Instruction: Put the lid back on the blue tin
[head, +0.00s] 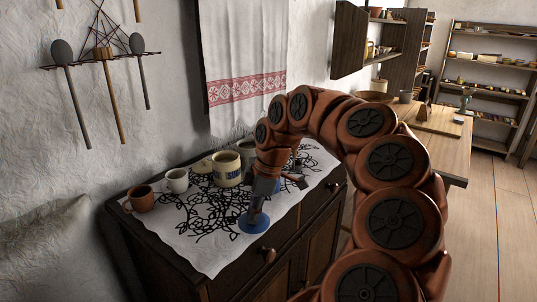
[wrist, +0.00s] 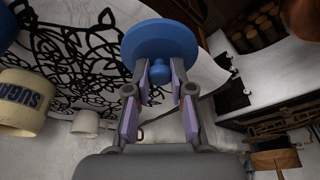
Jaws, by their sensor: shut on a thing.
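My gripper (head: 258,208) is shut on the knob of a round blue lid (head: 252,224), near the front edge of the patterned cloth. In the wrist view the two fingers (wrist: 158,92) close on either side of the knob, and the lid's disc (wrist: 160,42) lies beyond the fingertips. I cannot tell whether the lid touches the cloth. A dark blue rounded thing (wrist: 6,28), cut off at the wrist view's upper left edge, may be the blue tin. I cannot make out a blue tin in the head view, where my arm hides part of the cabinet top.
A cream SUGAR tin (head: 227,172), a grey-green tin (head: 246,152), a white mug (head: 177,181) and a terracotta mug (head: 142,198) stand along the back of the cloth (head: 205,250). A cream lid (head: 202,166) lies beside the SUGAR tin. The cloth's front left is clear.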

